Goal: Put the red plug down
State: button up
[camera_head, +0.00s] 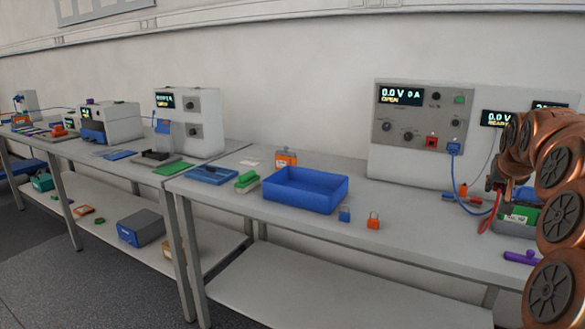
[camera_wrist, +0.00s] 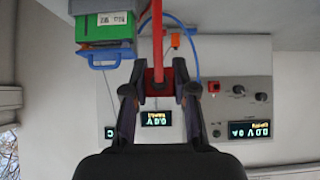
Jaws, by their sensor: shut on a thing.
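The red plug (camera_wrist: 158,76) sits between the fingertips of my gripper (camera_wrist: 158,90) in the wrist view. The fingers are shut on it. A red cable (camera_wrist: 157,30) runs from it toward the top of that picture. In the head view my gripper (camera_head: 495,182) is at the right, above the bench near the cycler panel. The red cable (camera_head: 486,222) hangs below it there. The plug itself is hard to make out in the head view.
A grey case with a green labelled block (camera_head: 522,216) stands close by at the right; the block (camera_wrist: 105,28) also shows in the wrist view. The cycler panel (camera_head: 408,150) has a red socket (camera_head: 432,142) and a blue cable (camera_head: 453,165). A blue bin (camera_head: 305,205) stands left.

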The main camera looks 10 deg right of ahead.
jog(key=w+a+f+n+y, duration=0.1)
jog(key=w+a+f, duration=0.1)
jog(key=a, duration=0.6)
jog(key=w+a+f+n+t+y, duration=0.1)
jog(key=w+a+f+n, duration=0.1)
jog(key=a, duration=0.6)
jog(key=w+a+f+n+y, duration=0.1)
jog(key=w+a+f, duration=0.3)
jog(key=a, duration=0.4)
jog(key=shift+w+f, duration=0.1)
jog(key=shift+f, duration=0.75)
jog(key=s+a+f+n+y, duration=0.1)
jog(key=s+a+f+n, duration=0.15)
jog(key=a+f, duration=0.55)
jog(key=s+a+f+n+y, duration=0.1)
jog(key=s+a+f+y, duration=0.15)
jog(key=a, duration=0.85)
notch_tip(320, 180, up, 14)
jog(key=p, duration=1.4)
notch_tip(320, 180, down, 6)
jog(key=w, duration=0.2)
jog(key=shift+t+h, duration=0.4)
jog(key=shift+h, duration=0.05)
